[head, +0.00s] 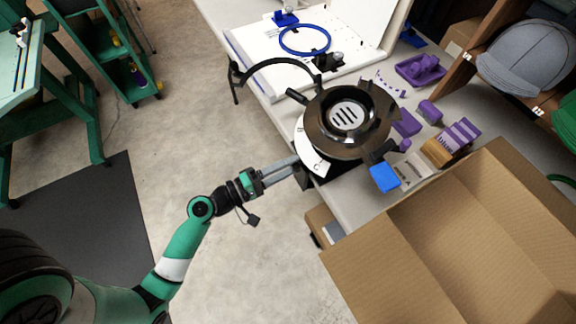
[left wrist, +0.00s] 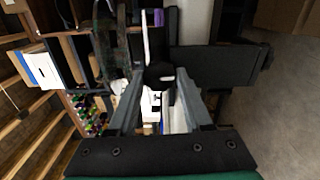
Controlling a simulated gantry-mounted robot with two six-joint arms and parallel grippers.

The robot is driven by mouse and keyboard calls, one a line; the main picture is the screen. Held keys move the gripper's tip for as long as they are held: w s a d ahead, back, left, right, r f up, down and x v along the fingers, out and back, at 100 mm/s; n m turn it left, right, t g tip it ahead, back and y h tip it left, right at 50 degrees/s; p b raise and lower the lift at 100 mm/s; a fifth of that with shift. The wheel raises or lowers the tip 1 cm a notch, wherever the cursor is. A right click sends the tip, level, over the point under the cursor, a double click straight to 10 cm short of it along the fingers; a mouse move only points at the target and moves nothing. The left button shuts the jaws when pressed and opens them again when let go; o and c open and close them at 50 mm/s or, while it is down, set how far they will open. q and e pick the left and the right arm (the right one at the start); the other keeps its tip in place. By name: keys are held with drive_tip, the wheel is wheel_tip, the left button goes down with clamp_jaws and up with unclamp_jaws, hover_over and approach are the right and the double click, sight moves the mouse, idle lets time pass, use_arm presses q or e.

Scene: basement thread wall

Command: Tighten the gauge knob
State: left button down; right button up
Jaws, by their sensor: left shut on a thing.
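A gauge with a pale dial plate (head: 310,154) stands at the table's near edge, under a round dark brown and black top (head: 350,118) with a slotted silver centre. My left gripper (head: 298,168) reaches in from the left to the lower left side of the gauge. Its fingers are shut on a small dark part there, which I take to be the gauge knob. In the left wrist view the dark knob (left wrist: 159,75) sits between the fingertips. In the head view the knob is mostly hidden by the fingers and the gauge. My right gripper is not in view.
An open cardboard box (head: 400,255) stands at the lower right. A blue block (head: 384,177) and purple pieces (head: 421,70) lie right of the gauge. A blue ring (head: 305,40) lies on a white board behind. Open floor lies left of the table.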

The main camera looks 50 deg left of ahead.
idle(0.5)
use_arm(q)
drive_tip(key=shift+c, duration=1.6)
unclamp_jaws()
drive_tip(key=shift+s, duration=0.1)
